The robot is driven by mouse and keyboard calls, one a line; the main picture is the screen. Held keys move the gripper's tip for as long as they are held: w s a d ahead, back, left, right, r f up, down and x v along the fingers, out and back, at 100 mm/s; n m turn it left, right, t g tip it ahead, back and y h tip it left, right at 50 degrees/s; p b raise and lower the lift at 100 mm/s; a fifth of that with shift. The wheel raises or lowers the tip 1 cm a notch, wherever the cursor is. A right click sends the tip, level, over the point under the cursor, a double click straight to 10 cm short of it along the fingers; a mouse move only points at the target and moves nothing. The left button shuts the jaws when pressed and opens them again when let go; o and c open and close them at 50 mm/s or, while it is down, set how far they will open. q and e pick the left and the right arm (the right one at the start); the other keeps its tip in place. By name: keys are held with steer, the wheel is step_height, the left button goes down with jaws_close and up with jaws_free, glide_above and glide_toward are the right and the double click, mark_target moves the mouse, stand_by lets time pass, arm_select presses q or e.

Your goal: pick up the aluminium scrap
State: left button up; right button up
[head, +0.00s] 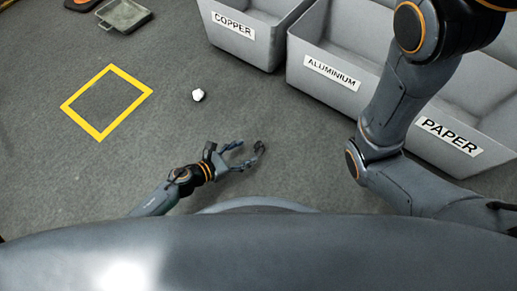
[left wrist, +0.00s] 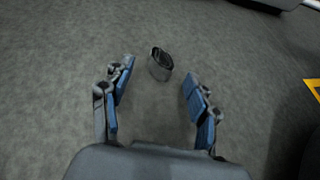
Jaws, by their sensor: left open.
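My left gripper (head: 250,155) is open, low over the floor, below and right of the white lump. In the left wrist view, the left gripper (left wrist: 157,82) has its blue-padded fingers spread with nothing held. My right gripper is out of view.
Grey bins labelled COPPER (head: 272,50), ALUMINIUM (head: 310,82) and PAPER (head: 490,160) stand at the upper right, partly behind my right arm. A yellow square outline (head: 84,122) is on the floor at left. A grey tray (head: 123,15) lies at top left.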

mark_target(257, 148)
arm_select(q)
steer(key=b+x, duration=0.2)
steer(key=x, duration=0.2)
steer(key=shift+d+f, duration=0.25)
steer(key=shift+d, duration=0.1)
steer(key=shift+w+d, duration=0.15)
steer(key=shift+d, duration=0.1)
steer(key=shift+c, duration=0.3)
steer(key=c, duration=0.9)
